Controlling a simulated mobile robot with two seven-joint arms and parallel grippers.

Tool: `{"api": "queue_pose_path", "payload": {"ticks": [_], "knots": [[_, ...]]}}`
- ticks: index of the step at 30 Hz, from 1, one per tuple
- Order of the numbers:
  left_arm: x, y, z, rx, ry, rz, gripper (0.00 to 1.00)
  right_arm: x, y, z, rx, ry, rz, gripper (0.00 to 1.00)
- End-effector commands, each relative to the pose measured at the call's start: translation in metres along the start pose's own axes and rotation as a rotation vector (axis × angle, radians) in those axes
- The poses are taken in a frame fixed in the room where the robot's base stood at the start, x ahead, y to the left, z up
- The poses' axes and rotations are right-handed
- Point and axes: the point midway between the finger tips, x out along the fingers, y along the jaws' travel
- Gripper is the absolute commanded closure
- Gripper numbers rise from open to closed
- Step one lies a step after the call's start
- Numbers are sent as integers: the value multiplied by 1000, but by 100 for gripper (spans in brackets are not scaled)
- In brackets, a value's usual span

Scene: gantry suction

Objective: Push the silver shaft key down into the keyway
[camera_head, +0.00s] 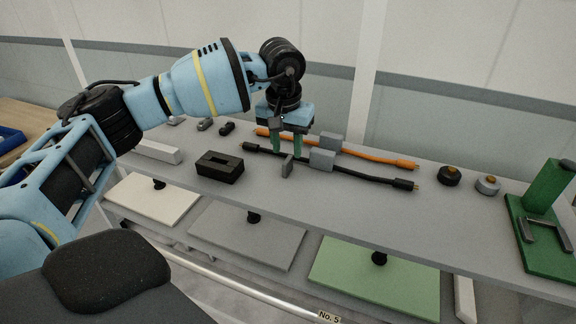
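My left gripper (286,149) points down over the table, its two green fingers apart with a visible gap. A small grey upright piece (288,166) shows just below and in front of the fingertips. It may be the silver shaft key, but I cannot tell for sure, nor whether a finger touches it. A black block (220,168) with a rectangular slot in its top sits to the left of the gripper. The slot looks empty and may be the keyway. My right gripper is not in view.
A black cable (355,174) and an orange cable (378,158) lie by grey blocks (322,159) right of the gripper. Two round knobs (448,176) and a green stand (545,210) are farther right. A white bar (155,151) lies left. The table's front (330,205) is clear.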

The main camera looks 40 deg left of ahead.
Motion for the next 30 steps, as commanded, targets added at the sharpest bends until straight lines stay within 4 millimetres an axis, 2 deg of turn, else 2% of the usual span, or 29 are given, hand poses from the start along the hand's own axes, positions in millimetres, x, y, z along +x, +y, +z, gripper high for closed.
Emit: {"api": "queue_pose_path", "payload": {"ticks": [5, 10, 15, 24, 26, 30], "knots": [[5, 0, 0, -1, -1, -1, 64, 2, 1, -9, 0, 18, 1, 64], [26, -1, 1, -1, 0, -2, 64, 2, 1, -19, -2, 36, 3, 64], [47, -1, 1, -1, 1, 0, 64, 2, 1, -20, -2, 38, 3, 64], [53, -1, 1, -2, 1, 1, 64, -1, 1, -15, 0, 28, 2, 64], [53, -1, 1, -1, 1, 1, 69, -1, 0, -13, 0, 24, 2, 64], [52, -1, 1, -1, 1, 1, 87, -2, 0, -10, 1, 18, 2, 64]]}}
